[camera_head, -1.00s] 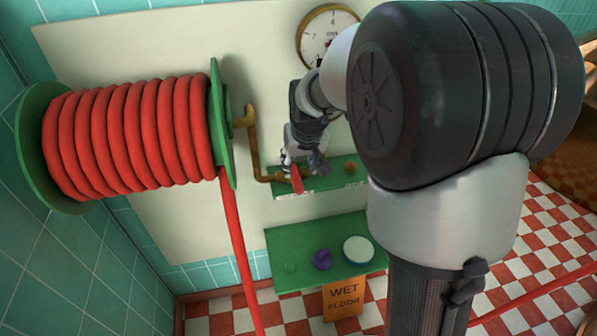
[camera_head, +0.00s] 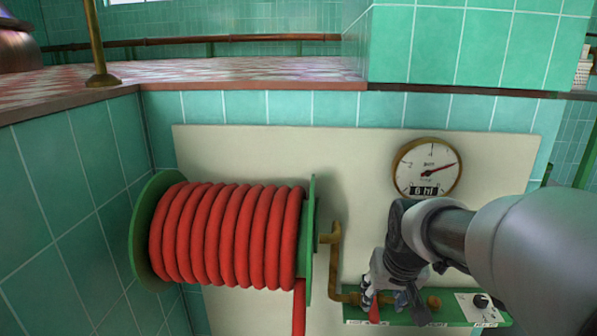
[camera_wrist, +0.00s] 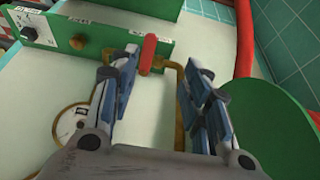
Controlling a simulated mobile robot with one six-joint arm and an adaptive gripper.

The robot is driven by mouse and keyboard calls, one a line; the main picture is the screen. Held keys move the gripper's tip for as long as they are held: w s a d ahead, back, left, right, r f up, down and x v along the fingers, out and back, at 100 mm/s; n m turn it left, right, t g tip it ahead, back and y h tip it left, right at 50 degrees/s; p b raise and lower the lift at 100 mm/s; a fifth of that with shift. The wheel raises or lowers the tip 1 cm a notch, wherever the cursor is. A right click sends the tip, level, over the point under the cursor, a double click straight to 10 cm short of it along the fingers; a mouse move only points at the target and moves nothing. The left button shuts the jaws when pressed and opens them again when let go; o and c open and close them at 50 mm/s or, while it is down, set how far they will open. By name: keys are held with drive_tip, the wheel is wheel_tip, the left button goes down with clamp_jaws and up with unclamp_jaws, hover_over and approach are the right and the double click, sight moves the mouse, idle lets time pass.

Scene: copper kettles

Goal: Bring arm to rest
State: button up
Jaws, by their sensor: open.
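My gripper (camera_head: 388,300) is at the lower middle-right of the head view, in front of the green valve panel (camera_head: 452,314). In the wrist view my gripper (camera_wrist: 162,58) is open, its two blue-grey fingers spread apart. A red lever handle (camera_wrist: 149,52) shows between the fingertips, nearer the left one; whether they touch it I cannot tell. The lever (camera_head: 374,314) also shows just below the gripper in the head view. My arm reaches in from the right and hides part of the panel.
A red hose reel (camera_head: 225,235) with green end discs is left of the gripper. A brass pipe (camera_head: 335,262) runs between reel and panel. A round gauge (camera_head: 425,170) is above. A raised tiled ledge (camera_head: 230,75) lies behind the cream board (camera_head: 240,145).

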drive_tip(key=s+a+r, duration=0.1)
drive_tip(key=s+a, duration=0.1)
drive_tip(key=s, duration=0.9)
drive_tip(key=s+a+r+n, duration=0.1)
drive_tip(key=s+a, duration=0.1)
drive_tip(key=s, duration=1)
drive_tip(key=shift+s+a, duration=0.25)
drive_tip(key=shift+a, duration=0.15)
drive_tip(key=shift+r, duration=0.1)
